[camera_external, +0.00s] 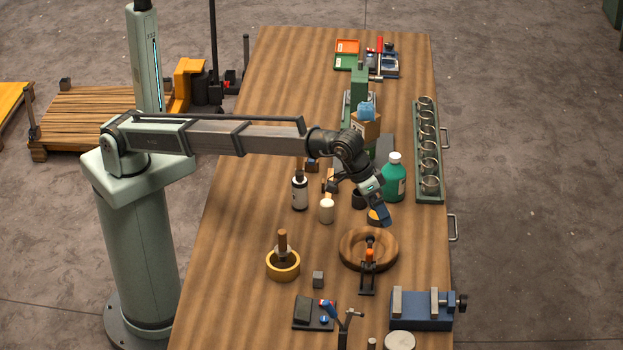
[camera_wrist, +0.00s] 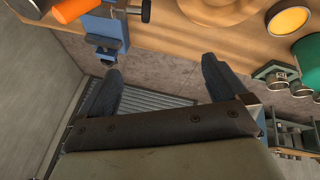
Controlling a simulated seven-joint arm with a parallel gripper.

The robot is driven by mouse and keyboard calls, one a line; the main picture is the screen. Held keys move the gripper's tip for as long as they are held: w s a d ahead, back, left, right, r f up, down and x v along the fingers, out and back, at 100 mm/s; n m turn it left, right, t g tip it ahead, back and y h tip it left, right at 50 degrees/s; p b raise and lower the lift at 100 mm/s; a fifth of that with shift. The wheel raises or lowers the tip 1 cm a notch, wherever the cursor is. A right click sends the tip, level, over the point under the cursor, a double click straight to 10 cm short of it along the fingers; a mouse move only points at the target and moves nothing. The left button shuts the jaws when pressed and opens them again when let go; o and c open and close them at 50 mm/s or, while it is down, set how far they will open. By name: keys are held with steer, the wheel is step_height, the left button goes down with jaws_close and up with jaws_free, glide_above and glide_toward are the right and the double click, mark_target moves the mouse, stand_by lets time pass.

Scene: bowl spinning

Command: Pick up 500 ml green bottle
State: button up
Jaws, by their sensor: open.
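The green bottle (camera_external: 393,180) with a white cap stands upright on the wooden table, right of the middle in the external view. In the wrist view, a green rounded body at the right edge looks like the same bottle (camera_wrist: 309,60), cut off by the frame. My gripper (camera_wrist: 160,72) is open and empty, with its two dark blue fingers wide apart. In the external view, my gripper (camera_external: 362,203) is above the table, left of and in front of the bottle, and apart from it.
A wooden bowl (camera_external: 347,258) lies in front of my gripper. A dark bottle (camera_external: 300,192) and a cream jar (camera_external: 327,212) stand to the left. A green rack of metal cups (camera_external: 420,194) runs along the right edge. A blue vise (camera_external: 421,318) is at the front right.

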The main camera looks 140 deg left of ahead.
steer(key=s+a+r+n+g, duration=0.1)
steer(key=s+a+n, duration=0.1)
steer(key=s+a, duration=0.35)
steer(key=s+a+n+g, duration=0.1)
steer(key=s+a+g, duration=0.15)
steer(key=a, duration=0.55)
steer(key=r+n+g, duration=0.1)
steer(key=n+g, duration=0.1)
steer(key=n, duration=0.1)
glide_above(395, 165)
steer(key=s+d, duration=0.1)
steer(key=s, duration=0.1)
steer(key=shift+t+h, duration=0.25)
steer(key=shift+h, duration=0.15)
steer(key=f, duration=0.4)
steer(key=a+f, duration=0.1)
steer(key=f, duration=0.1)
steer(key=shift+w+f, duration=0.2)
steer(key=shift+f, duration=0.2)
steer(key=shift+w+a+f, duration=0.1)
steer(key=shift+a+f, duration=0.1)
steer(key=shift+f, duration=0.85)
steer(key=shift+w+a+f, duration=0.1)
steer(key=shift+a+f, duration=0.15)
steer(key=shift+f, duration=0.75)
steer(key=shift+a+f, duration=0.2)
steer(key=shift+f, duration=0.85)
jaws_close()
